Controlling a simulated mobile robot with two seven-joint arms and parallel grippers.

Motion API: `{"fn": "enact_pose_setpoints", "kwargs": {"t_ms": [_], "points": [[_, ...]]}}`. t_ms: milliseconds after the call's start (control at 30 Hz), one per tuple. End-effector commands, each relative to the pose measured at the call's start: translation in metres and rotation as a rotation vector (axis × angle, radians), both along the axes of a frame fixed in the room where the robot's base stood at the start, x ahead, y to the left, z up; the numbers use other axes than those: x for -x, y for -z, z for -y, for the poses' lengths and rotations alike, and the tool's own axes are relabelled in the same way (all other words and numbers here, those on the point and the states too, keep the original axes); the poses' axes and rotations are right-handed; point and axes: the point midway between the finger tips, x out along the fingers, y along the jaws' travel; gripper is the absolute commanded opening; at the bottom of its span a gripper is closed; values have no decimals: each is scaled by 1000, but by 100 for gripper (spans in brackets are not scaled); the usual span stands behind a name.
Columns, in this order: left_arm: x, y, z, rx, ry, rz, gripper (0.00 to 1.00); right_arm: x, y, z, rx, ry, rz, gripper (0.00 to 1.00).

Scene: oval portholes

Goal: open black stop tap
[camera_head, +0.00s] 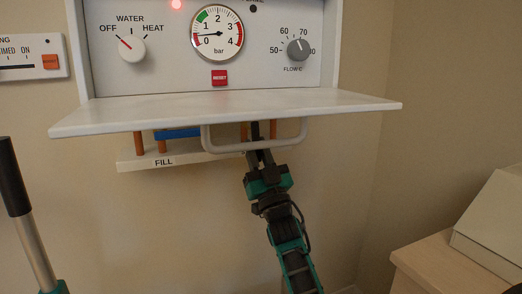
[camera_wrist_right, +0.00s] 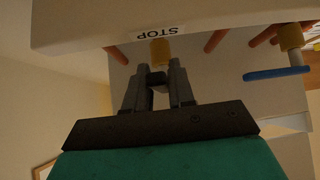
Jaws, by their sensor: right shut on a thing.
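My right gripper (camera_head: 260,156) reaches up from below to the pipework under the white boiler panel. It also shows in the right wrist view (camera_wrist_right: 158,88), with its fingers shut on the black stop tap. The tap is dark against the dark fingers and mostly hidden by them, so its angle is hard to tell. A brass-coloured valve body (camera_wrist_right: 160,52) sits just beyond the fingertips, beside an upside-down STOP label (camera_wrist_right: 160,32). My left gripper is not in view.
A white flap (camera_head: 230,108) and a pale handle bar (camera_head: 290,141) jut out above and in front of the gripper. A blue lever (camera_wrist_right: 277,74) on another valve and copper pipes (camera_wrist_right: 216,40) are close by. A FILL label (camera_head: 164,162) marks the lower rail. A wooden cabinet (camera_head: 435,262) stands right.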

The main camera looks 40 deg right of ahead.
Motion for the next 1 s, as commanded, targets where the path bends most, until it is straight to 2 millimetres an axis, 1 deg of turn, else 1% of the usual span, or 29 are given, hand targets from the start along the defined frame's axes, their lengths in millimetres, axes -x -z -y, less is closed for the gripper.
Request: {"fn": "enact_pose_setpoints", "kwargs": {"t_ms": [267,733,767,967,1000], "points": [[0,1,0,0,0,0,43,-1,-2,-5,-72,-2,27,0],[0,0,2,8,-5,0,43,-1,-3,-5,-82,-2,32,0],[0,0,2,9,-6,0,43,-1,-3,-5,-81,-2,32,25],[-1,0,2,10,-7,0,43,-1,-2,-5,-81,-2,30,45],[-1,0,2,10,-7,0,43,-1,-2,-5,-81,-1,29,45]]}}
